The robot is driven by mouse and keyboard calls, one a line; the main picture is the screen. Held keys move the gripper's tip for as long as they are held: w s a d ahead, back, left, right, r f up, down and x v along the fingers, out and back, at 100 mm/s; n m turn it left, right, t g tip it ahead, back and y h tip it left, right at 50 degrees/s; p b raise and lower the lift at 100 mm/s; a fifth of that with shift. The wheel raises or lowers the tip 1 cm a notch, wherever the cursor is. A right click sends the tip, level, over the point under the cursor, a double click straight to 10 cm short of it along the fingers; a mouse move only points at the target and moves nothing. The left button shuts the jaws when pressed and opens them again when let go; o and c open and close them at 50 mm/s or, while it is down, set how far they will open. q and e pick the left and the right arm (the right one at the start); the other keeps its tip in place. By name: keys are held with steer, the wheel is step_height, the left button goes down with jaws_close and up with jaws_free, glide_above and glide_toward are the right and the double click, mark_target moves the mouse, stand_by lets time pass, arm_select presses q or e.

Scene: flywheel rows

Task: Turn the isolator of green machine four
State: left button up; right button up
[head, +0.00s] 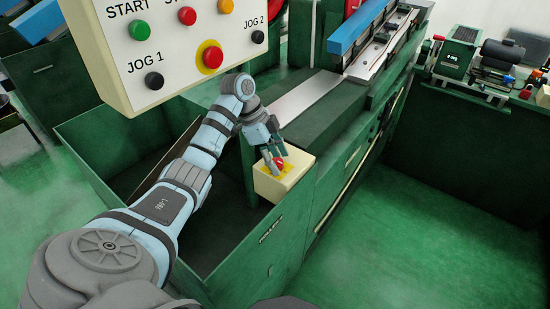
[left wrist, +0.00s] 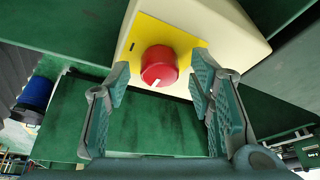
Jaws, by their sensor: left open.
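The isolator is a red round knob (left wrist: 158,66) with a white mark, on a yellow plate (left wrist: 185,42) on a cream box (left wrist: 222,22). In the head view the red knob (head: 279,163) shows on the cream box (head: 292,181) fixed to the green machine (head: 283,238). My left gripper (head: 275,161) is at the knob from above; in the left wrist view its open fingers (left wrist: 158,82) stand on either side of the knob, with a gap on both sides. The knob is partly hidden by the fingers in the head view. My right gripper is not in view.
A cream control panel (head: 185,45) with START, JOG 1 and JOG 2 buttons hangs close above my left arm. A green open tray (head: 107,203) lies under the arm. A blue bar (head: 355,27) and rail stand behind. Green floor (head: 400,230) is clear on the right.

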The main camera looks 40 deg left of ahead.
arm_select(q)
steer(key=c, duration=1.2)
steer(key=shift+o, duration=0.2)
